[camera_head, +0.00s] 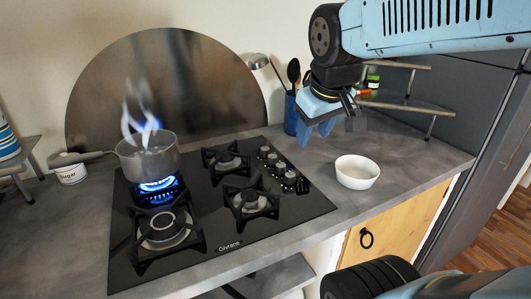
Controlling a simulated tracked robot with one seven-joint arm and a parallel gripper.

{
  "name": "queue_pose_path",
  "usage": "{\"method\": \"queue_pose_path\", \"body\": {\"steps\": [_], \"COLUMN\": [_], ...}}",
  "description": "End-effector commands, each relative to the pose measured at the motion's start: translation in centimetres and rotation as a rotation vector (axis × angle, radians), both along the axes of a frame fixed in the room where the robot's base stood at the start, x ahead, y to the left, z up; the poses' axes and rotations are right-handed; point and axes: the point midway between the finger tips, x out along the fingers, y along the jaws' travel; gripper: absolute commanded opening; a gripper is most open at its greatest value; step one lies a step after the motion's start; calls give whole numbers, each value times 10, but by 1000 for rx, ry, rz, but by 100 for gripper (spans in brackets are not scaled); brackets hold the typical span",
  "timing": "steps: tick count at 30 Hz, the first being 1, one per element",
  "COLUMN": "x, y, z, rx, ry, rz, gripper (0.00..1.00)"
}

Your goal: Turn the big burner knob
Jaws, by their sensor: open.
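The black glass cooktop (240,222) has a diagonal row of several dark knobs (272,160) along its right side. I cannot tell which knob is the big burner's. A large burner (163,230) sits at the front left, with no flame visible on it. The back left burner burns with a blue flame (156,185) under a glass pot (148,158). My gripper (316,127) is open and empty, with blue fingers pointing down. It appears above the counter, up and to the right of the knobs, apart from them.
A blue utensil holder (291,114) stands behind my gripper. A white bowl (357,172) sits right of the cooktop. A sugar pot (70,174) is at the left. A rack (400,106) with small jars stands at the back right. The counter around the bowl is clear.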

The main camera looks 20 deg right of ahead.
Motion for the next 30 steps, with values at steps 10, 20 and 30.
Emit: {"method": "queue_pose_path", "body": {"steps": [10, 20, 30], "x": [78, 154, 229], "y": [6, 19, 39], "z": [-7, -31, -74], "rx": [-271, -481, -645], "ry": [157, 311, 467], "rz": [428, 861, 1318], "gripper": [47, 47, 47]}}
